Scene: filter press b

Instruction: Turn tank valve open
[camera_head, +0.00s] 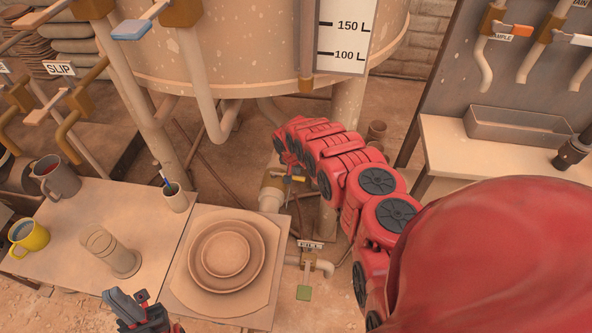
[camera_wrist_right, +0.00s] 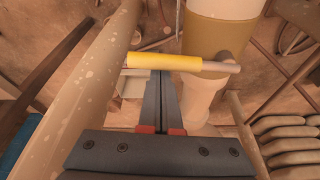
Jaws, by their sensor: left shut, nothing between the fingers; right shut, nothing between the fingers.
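The large beige tank (camera_head: 240,50) stands at the top of the head view. Below it is a brass-coloured valve (camera_head: 272,188) on a pale pipe. A valve lever with a yellow sleeve (camera_wrist_right: 165,62) lies crosswise in the right wrist view. My right gripper (camera_wrist_right: 161,78) is shut and empty, its fingertips right at the yellow sleeve; I cannot tell whether they touch it. In the head view my red right arm reaches under the tank and mostly hides that gripper. My left gripper (camera_head: 124,302) is shut and empty at the bottom, in front of the table.
A metal tray (camera_head: 515,128) lies on the right bench. Tank legs and pipes surround my right gripper.

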